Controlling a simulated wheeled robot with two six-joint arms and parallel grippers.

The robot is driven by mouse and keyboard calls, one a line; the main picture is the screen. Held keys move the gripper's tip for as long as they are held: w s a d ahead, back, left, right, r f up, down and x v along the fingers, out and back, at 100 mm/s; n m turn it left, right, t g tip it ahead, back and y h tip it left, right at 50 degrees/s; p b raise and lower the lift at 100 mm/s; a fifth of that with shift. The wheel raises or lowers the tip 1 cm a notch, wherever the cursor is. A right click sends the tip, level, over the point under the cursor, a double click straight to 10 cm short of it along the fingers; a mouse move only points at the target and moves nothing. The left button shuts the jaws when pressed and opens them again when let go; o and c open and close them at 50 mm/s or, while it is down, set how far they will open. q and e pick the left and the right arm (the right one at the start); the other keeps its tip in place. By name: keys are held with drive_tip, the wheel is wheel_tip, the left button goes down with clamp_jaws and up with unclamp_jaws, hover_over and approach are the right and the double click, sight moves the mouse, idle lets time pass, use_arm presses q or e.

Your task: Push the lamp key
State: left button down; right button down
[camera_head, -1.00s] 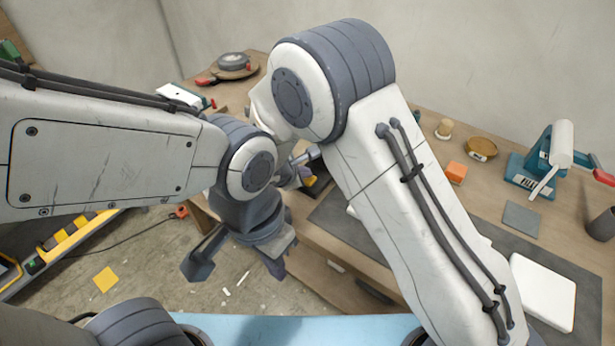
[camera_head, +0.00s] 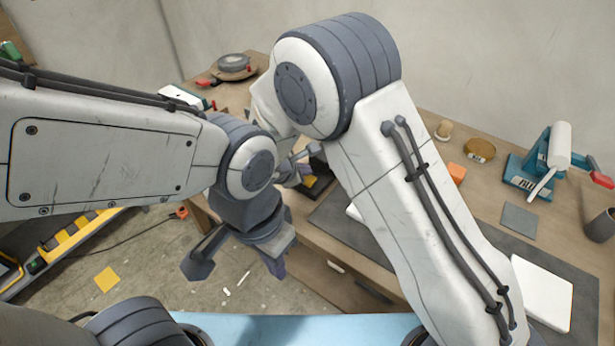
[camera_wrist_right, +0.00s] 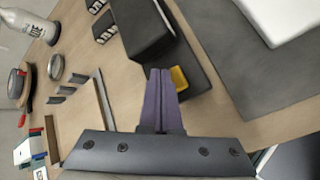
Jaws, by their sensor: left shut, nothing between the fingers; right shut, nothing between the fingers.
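A yellow key (camera_wrist_right: 179,78), which I take to be the lamp key, sits on a low dark base beside a black block (camera_wrist_right: 150,35) in the right wrist view. In the head view, a yellow patch (camera_head: 309,181) shows there, partly hidden by my right arm. My right gripper (camera_wrist_right: 160,72) is shut and empty, its purple fingertips just left of the yellow key; whether they touch it I cannot tell. My left gripper (camera_head: 277,270) is shut and empty, pointing down over the floor in front of the bench.
The wooden bench carries a dark mat (camera_head: 345,222), a white slab (camera_head: 543,290), an orange block (camera_head: 457,172), a teal device (camera_head: 530,170) and a dark cup (camera_head: 601,225). A metal square (camera_wrist_right: 103,95) and small parts lie left of the fingers. My right arm hides the bench's middle.

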drive_tip(key=shift+r+p, duration=1.7)
drive_tip(key=shift+r, duration=0.85)
drive_tip(key=s+d+r+m+g+y, duration=0.1)
drive_tip(key=s+d+r+m+g, duration=0.2)
drive_tip(key=s, duration=0.5)
drive_tip(key=s+d+r+m+g, duration=0.2)
drive_tip(key=s+d+r+m, duration=0.1)
drive_tip(key=s+r+m, duration=0.3)
drive_tip(key=s+r+m+g+y, duration=0.1)
drive_tip(key=s+m+g+y, duration=0.2)
drive_tip(key=s, duration=1.4)
drive_tip(key=shift+s+a+r+m+y, duration=0.15)
drive_tip(key=shift+a+m+y, duration=0.15)
drive_tip(key=shift+m+y, duration=0.55)
